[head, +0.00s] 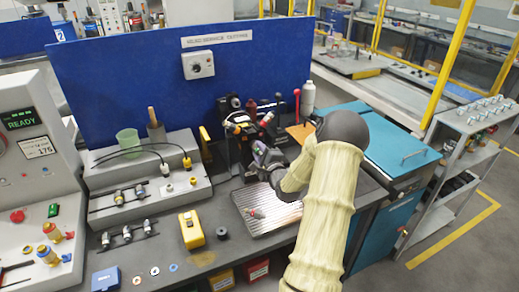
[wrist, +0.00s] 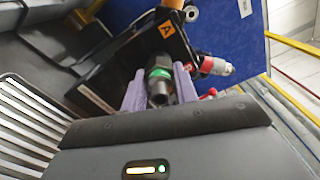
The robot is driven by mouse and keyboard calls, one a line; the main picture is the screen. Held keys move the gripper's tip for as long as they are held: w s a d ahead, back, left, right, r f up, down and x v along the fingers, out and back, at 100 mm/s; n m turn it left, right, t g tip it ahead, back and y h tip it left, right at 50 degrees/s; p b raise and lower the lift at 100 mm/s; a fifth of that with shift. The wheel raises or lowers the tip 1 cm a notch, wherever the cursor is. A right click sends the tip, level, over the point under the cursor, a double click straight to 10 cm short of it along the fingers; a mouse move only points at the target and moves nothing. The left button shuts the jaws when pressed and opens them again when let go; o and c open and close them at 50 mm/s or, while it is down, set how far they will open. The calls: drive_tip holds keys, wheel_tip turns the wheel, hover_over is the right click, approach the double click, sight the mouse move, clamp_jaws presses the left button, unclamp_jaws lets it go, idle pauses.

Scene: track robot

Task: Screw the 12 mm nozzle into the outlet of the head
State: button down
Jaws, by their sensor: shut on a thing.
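My gripper (wrist: 160,88) is shut on a dark, round nozzle with a green band (wrist: 159,76), held between its two lilac fingers in the wrist view. No size marking can be read on it. In the head view my gripper (head: 262,156) is at the dark head assembly (head: 238,124) on its stand, in front of the blue panel. In the wrist view a black bracket with an orange "A" label (wrist: 167,29) lies just behind the nozzle. The outlet is hidden, so I cannot tell whether the nozzle touches it.
A slotted metal tray (head: 262,212) lies below my gripper. A red and silver fitting (wrist: 214,66) juts out right of the nozzle. A grey rack (head: 150,180) with several nozzle-like parts and a yellow device (head: 191,229) stand to the left. A blue panel (head: 130,75) closes the back.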

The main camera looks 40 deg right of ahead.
drive_tip(key=shift+r+m+p, duration=0.1)
drive_tip(key=shift+m+p, duration=1.5)
drive_tip(key=shift+m, duration=0.6)
drive_tip(key=shift+m+p, duration=0.95)
drive_tip(key=shift+m, duration=1.05)
drive_tip(key=c, duration=0.9)
unclamp_jaws()
drive_tip(key=b+v, duration=0.4)
drive_tip(key=v, duration=1.3)
drive_tip(key=shift+s, duration=0.2)
